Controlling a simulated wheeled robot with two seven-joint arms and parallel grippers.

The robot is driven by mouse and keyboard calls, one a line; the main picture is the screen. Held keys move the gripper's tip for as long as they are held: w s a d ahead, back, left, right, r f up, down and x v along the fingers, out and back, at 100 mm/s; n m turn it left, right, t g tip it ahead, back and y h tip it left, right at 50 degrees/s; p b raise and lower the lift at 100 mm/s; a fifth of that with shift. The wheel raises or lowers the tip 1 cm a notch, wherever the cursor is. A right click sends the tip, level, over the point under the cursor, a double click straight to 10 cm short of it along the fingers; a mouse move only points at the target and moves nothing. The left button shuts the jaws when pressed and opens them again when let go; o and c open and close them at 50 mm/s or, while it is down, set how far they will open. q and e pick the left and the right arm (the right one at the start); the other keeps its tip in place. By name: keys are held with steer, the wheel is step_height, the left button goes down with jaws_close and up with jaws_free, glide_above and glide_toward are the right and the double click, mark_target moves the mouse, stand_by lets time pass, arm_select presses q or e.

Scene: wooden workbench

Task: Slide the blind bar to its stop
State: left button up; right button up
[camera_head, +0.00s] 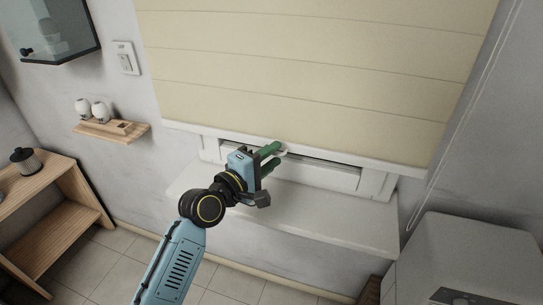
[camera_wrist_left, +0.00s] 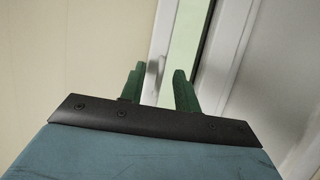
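The cream roller blind (camera_head: 310,70) hangs over the window, with its pale blind bar (camera_head: 350,158) along the lower edge. My left gripper (camera_head: 273,156) is at the bar near the middle of its length, with its green fingers apart, one above the other. In the left wrist view the open fingers (camera_wrist_left: 160,88) stand on either side of the bar (camera_wrist_left: 163,45), and a small tab (camera_wrist_left: 153,72) shows between them. I cannot tell whether either finger touches the bar. My right gripper is not in view.
A white window sill (camera_head: 330,222) juts out below the bar, under my left arm. A grey cabinet (camera_head: 465,260) stands at the lower right, near a hanging cord (camera_head: 455,130). A small wall shelf (camera_head: 112,131) and wooden shelving (camera_head: 50,215) are at the left.

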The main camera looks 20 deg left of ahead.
arm_select(q)
steer(key=shift+w+d, duration=0.1)
steer(key=shift+w, duration=0.05)
jaws_close()
stand_by(0.4)
